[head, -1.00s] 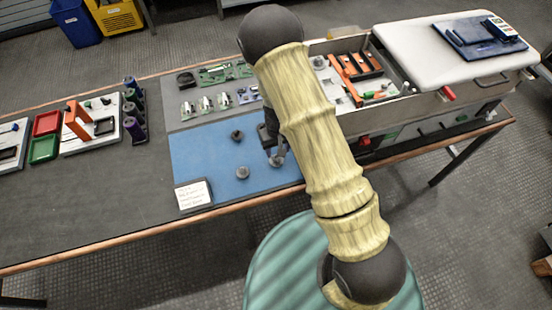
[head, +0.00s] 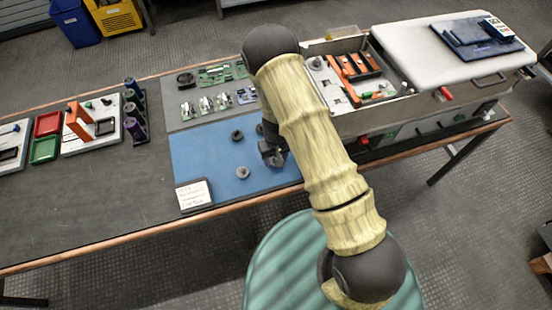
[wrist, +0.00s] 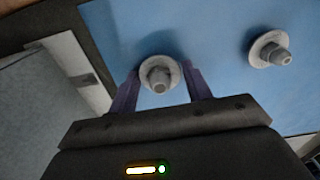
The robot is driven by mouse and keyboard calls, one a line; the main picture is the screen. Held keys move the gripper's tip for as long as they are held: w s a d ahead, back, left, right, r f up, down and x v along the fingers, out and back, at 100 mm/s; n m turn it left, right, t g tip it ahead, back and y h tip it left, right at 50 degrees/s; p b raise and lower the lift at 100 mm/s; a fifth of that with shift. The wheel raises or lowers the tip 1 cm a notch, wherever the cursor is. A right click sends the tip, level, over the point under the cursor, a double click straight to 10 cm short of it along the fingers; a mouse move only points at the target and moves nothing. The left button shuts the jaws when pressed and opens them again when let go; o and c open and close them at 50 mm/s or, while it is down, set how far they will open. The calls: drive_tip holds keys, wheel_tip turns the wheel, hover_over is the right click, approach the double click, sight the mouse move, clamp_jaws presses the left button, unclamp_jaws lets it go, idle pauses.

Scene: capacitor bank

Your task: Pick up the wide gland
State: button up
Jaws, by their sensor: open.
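My gripper (head: 272,153) is low over the right part of the blue mat (head: 205,150) in the head view. In the wrist view my gripper (wrist: 159,82) is open, with one purple finger on each side of a round grey gland (wrist: 158,72) with a pale flange. The fingers look apart from its body or only near its rim; contact is not clear. In the head view a light grey gland (head: 242,172) and a darker one (head: 237,135) stand left of my gripper. Which gland is the wide one is unclear.
A label card (head: 193,194) stands at the mat's front left. Circuit boards (head: 205,103) lie on the grey mat behind. An open metal case (head: 375,115) stands to the right. The left middle of the bench (head: 110,190) is clear.

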idle(0.3)
drive_tip(key=c, duration=0.6)
drive_tip(key=shift+r, duration=0.1)
wheel_tip(320, 180, up, 10)
drive_tip(key=shift+f+b, duration=0.1)
drive_tip(key=shift+b, duration=0.2)
idle(0.4)
